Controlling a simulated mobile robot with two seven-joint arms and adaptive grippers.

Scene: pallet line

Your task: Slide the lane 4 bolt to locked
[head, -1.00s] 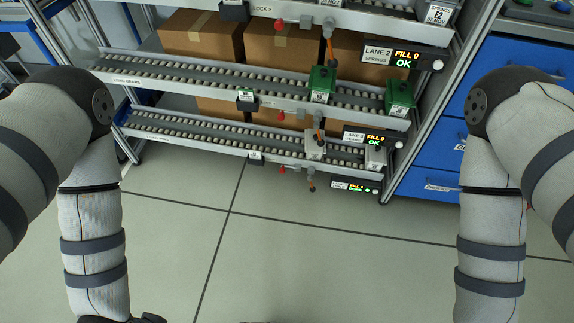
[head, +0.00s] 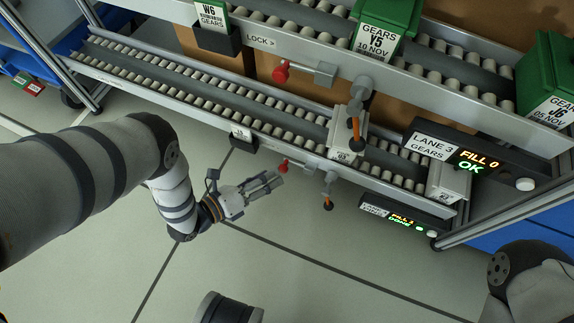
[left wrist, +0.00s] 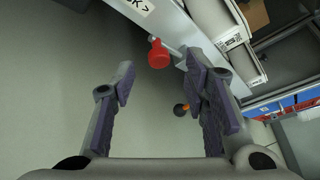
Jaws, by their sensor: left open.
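The lane 4 bolt shows as a red knob (head: 284,165) on the front of the lowest rail, left of its small grey bracket. In the left wrist view the red knob (left wrist: 158,53) is just beyond and between the open fingers, near the right one. My left gripper (head: 278,180) is open and empty, just below and left of the knob, with its fingers pointing at it. It also shows in the left wrist view (left wrist: 162,85). I cannot tell whether it touches the knob. My right gripper is not in view.
A lever with an orange grip (head: 328,195) hangs right of the bolt. The lane 4 display (head: 405,217) is further right, its text hard to read. The lane 3 bolt's red knob (head: 281,72) is on the rail above. The floor below is clear.

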